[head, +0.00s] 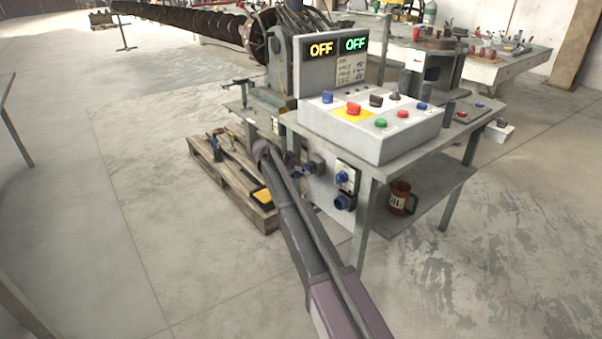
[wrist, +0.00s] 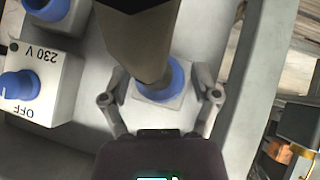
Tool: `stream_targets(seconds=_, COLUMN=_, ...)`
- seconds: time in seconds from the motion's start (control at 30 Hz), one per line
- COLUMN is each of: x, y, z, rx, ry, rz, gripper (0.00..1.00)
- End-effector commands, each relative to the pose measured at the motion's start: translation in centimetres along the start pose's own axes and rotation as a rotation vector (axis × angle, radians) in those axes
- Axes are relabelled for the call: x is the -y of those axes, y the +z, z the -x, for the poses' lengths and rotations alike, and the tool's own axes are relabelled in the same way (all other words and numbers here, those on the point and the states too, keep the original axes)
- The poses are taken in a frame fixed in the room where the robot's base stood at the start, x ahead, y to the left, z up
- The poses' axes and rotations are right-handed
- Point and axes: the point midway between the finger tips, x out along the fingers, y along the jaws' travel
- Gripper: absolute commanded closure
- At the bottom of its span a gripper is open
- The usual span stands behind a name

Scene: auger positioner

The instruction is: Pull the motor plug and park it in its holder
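The motor plug, with a dark grey tapered body (wrist: 140,40) and a blue collar at its lower end, stands against a light square plate on the panel in the wrist view. It also seems to show in the head view (head: 314,160), partly behind my arm. My gripper (wrist: 162,94) is open, with one finger on each side of the blue collar and visible gaps to it. In the head view, a blue round fitting (head: 345,202) sits low on the panel. I cannot tell which fitting is the holder.
A switch box marked OFF and 230 V (wrist: 38,85), with a blue knob, is beside the plug. Another blue fitting (wrist: 55,10) is above it. The control console (head: 375,125) overhangs the panel. A pallet (head: 240,185) with tools lies to the left. An oil jug (head: 402,197) stands on the lower shelf.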

Motion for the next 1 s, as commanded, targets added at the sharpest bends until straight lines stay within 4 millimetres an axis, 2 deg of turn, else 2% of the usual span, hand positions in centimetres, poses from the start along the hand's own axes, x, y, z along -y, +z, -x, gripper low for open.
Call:
stream_targets(seconds=0.47, x=0.0, y=0.7, z=0.7, rx=0.000, ry=-0.001, rz=0.001, gripper=0.21)
stream_targets(seconds=0.77, x=0.0, y=3.0, z=2.8, rx=0.000, ry=-0.001, rz=0.001, gripper=0.21)
stream_targets(seconds=1.0, x=0.0, y=5.4, z=5.3, rx=-0.004, ry=-0.001, rz=0.001, gripper=0.21)
